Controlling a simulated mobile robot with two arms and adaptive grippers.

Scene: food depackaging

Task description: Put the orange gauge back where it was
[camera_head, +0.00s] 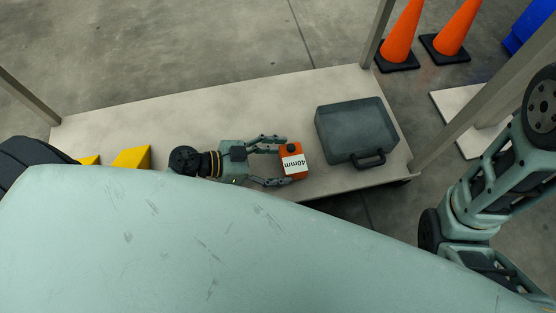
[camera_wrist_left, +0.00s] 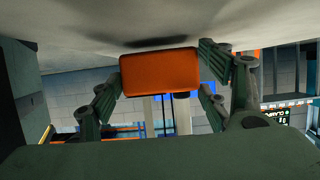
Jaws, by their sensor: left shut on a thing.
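The orange gauge (camera_head: 291,148), a small block with a white label reading 40mm, is on or just above the pale shelf (camera_head: 220,102) in the head view. My left gripper (camera_head: 288,161) is shut on the orange gauge, with one finger on each side of it. In the left wrist view the orange gauge (camera_wrist_left: 160,72) sits between the fingers of my left gripper (camera_wrist_left: 160,80), close to a pale surface with a dark shadow on it. My right arm shows at the right of the head view, but its gripper is out of view.
A dark grey case (camera_head: 352,130) with a handle lies on the shelf just right of the gauge. Yellow wedge blocks (camera_head: 132,157) stand at the shelf's left. Shelf posts (camera_head: 377,30) rise at the corners. Orange cones (camera_head: 402,35) stand on the floor beyond. The shelf behind the gauge is clear.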

